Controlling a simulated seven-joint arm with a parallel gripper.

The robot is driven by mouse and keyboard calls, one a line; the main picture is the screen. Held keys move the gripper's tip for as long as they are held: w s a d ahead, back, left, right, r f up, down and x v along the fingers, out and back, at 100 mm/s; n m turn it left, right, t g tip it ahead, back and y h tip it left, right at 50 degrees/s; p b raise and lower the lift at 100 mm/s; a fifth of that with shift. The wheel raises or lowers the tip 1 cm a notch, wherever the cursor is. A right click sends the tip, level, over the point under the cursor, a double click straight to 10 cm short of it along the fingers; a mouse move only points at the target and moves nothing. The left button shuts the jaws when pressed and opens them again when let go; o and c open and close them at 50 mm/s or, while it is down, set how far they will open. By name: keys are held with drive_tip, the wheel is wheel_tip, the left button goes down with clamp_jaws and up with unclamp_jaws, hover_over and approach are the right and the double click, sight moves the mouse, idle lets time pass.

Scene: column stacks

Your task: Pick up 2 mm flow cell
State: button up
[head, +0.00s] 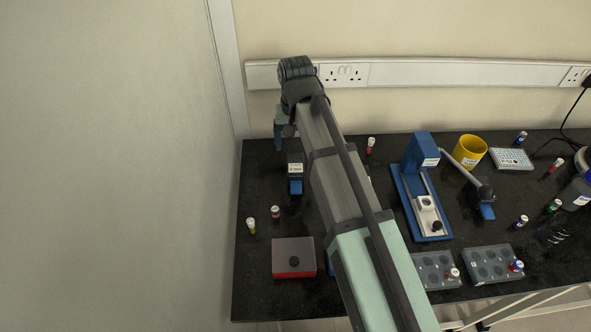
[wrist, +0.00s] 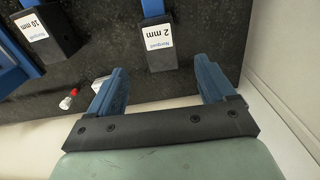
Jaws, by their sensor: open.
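The 2 mm flow cell (wrist: 161,55) is a black block with a white "Norquell 2 mm" label and a blue part at its far end. It lies on the dark bench, and it also shows in the head view (head: 295,168) at the left. My gripper (wrist: 160,66) is open and empty, its two blue fingers apart. In the wrist view the block's near end lies between the fingertips, with gaps on both sides; the height gap is unclear. In the head view my gripper (head: 280,134) is at the back, towards the wall from the cell.
A similar 10 mm flow cell (wrist: 45,32) lies to the left in the wrist view. A red-capped vial (wrist: 66,101) lies near the left finger. A grey-and-red box (head: 293,258) and small vials (head: 275,212) stand in front. A wall with a socket rail (head: 420,73) is behind.

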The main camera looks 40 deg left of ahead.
sight(295, 164)
wheel_tip(295, 164, down, 6)
drive_tip(key=shift+r, duration=0.1)
drive_tip(key=shift+s+d+f, duration=0.1)
drive_tip(key=shift+f, duration=2.5)
drive_tip(key=shift+c, duration=0.2)
drive_tip(key=c, duration=1.2)
drive_tip(key=shift+r, duration=0.1)
